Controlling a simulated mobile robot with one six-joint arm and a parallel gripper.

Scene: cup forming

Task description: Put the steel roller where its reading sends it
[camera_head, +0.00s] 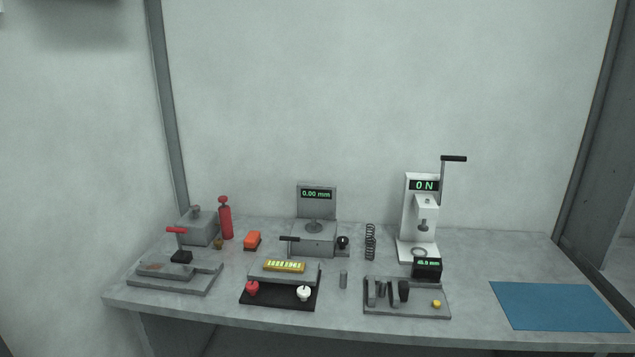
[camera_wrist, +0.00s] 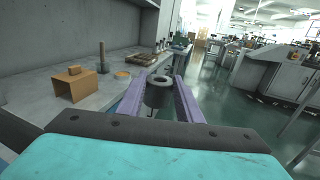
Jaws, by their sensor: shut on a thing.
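In the wrist view, my gripper (camera_wrist: 160,98) has its two purple fingers closed on the sides of a dark grey hollow cylinder (camera_wrist: 158,92) with a paler ring-shaped end. It looks like the steel roller, held clear of the bench beside its edge. The gripper is outside the head view. There, a grey gauge stand (camera_head: 316,235) reads 0.00 mm, with nothing visible under its tip. A white lever press (camera_head: 421,220) reads 0 N. A black display (camera_head: 427,268) reads about 45.0 mm.
A blue mat (camera_head: 558,306) lies empty at right.

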